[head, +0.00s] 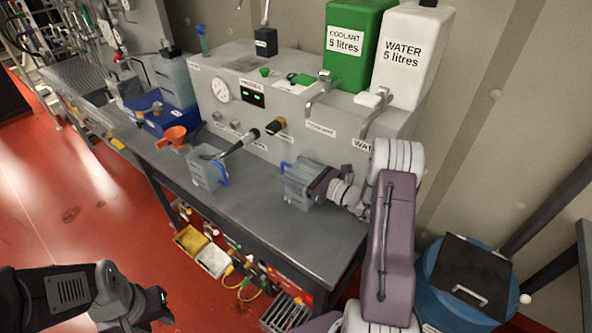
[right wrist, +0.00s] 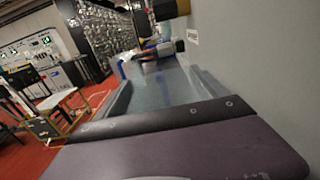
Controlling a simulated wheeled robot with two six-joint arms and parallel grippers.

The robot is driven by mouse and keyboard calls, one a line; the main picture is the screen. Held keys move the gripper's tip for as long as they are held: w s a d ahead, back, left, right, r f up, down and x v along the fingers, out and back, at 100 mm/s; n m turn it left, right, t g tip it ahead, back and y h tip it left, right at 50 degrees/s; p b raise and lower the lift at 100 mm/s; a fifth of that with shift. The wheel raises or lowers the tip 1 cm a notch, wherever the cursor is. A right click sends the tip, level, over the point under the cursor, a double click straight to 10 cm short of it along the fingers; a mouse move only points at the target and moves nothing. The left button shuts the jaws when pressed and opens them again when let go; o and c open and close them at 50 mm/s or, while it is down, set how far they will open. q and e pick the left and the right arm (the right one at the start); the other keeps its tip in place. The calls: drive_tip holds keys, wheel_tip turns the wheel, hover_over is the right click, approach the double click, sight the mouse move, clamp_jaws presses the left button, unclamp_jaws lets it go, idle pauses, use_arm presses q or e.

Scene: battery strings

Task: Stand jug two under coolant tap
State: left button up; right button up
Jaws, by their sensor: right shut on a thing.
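A clear jug (head: 297,186) with a blue part stands at the right of the grey bench, in front of the machine. My right gripper (head: 318,186) is shut on this jug from its right side; the fingertips are partly hidden. The jug looks upright. In the right wrist view, its translucent wall (right wrist: 165,85) shows beyond the gripper. The coolant tap (head: 321,88) is above and slightly right of it in the picture. Another clear jug (head: 204,171) with a blue handle stands further left. I cannot read numbers on the jugs. My left gripper (head: 148,308) is at lower left; its fingers are unclear.
The green coolant tank (head: 350,62) and white water tank (head: 408,68) sit on the machine. The water tap (head: 374,108) is right of the coolant tap. An orange funnel (head: 171,137) and blue bin (head: 158,119) are at left. The front bench between the jugs is clear.

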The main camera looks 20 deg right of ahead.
drive_tip(key=shift+s, duration=0.1)
drive_tip(key=shift+f, duration=0.1)
drive_tip(key=o, duration=1.8)
drive_tip(key=shift+o, duration=0.2)
drive_tip(key=shift+r, duration=0.35)
drive_tip(key=b+v, duration=0.1)
drive_tip(key=v, duration=1.1)
drive_tip(key=shift+f, duration=0.15)
